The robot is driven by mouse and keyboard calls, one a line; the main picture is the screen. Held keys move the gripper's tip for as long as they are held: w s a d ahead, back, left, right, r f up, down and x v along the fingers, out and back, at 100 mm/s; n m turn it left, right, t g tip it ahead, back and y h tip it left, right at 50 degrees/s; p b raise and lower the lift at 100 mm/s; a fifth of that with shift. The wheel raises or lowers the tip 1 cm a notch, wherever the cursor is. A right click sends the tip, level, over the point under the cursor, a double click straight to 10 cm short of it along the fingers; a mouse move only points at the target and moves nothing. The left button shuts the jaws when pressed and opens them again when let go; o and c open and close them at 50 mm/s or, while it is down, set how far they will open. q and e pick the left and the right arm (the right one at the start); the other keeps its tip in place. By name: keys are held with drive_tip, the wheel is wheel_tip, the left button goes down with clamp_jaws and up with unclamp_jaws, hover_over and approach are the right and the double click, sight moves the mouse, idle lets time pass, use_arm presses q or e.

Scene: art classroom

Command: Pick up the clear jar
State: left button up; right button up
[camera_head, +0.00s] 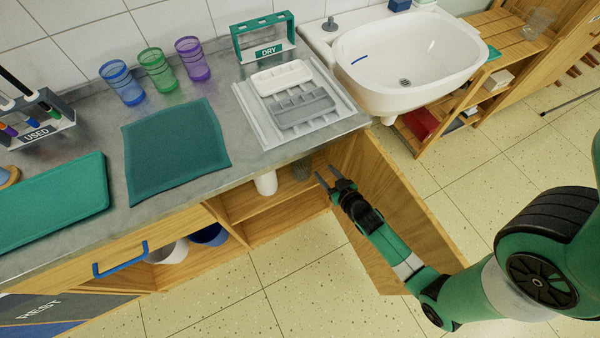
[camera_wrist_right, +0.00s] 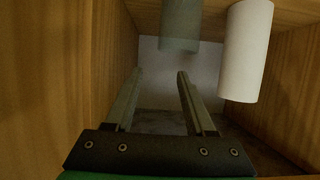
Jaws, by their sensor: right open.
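A clear, greyish jar (camera_head: 302,168) stands inside the open cabinet under the counter, just right of a white cylinder (camera_head: 265,183). In the right wrist view the see-through jar (camera_wrist_right: 180,25) is at the top, beyond the fingertips, and the white cylinder (camera_wrist_right: 247,50) is to its right. My right gripper (camera_head: 328,174) is open and empty at the cabinet opening, a short way right of the jar. Its two fingers (camera_wrist_right: 160,73) point into the cabinet, apart from the jar. The jar's upper part is partly hidden by the counter edge in the head view. My left gripper is out of view.
The open cabinet door (camera_head: 385,215) stands close beside my right arm. The counter edge overhangs the cabinet. Blue, green and purple cups (camera_head: 158,70), a drying tray (camera_head: 262,130) and a green mat (camera_head: 175,150) are on the counter. Another clear vessel (camera_head: 538,22) stands on the right-hand wooden unit.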

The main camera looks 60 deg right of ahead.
sight(309, 157)
drive_tip(key=b+x, duration=0.2)
drive_tip(key=x, duration=0.2)
drive_tip(key=b+x, duration=0.2)
drive_tip(key=x, duration=0.2)
drive_tip(key=f+b+x, duration=0.1)
drive_tip(key=b+x, duration=0.1)
drive_tip(key=x, duration=0.2)
drive_tip(key=shift+a+b, duration=0.25)
drive_tip(key=shift+b, duration=0.1)
drive_tip(key=shift+w+d, duration=0.2)
drive_tip(key=shift+d, duration=0.05)
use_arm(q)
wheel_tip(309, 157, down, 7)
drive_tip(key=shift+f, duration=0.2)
use_arm(e)
drive_tip(key=shift+r, duration=0.1)
drive_tip(key=shift+s+a, duration=0.1)
drive_tip(key=shift+c, duration=0.6)
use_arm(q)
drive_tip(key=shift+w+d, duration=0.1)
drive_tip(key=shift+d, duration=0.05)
use_arm(e)
clamp_jaws()
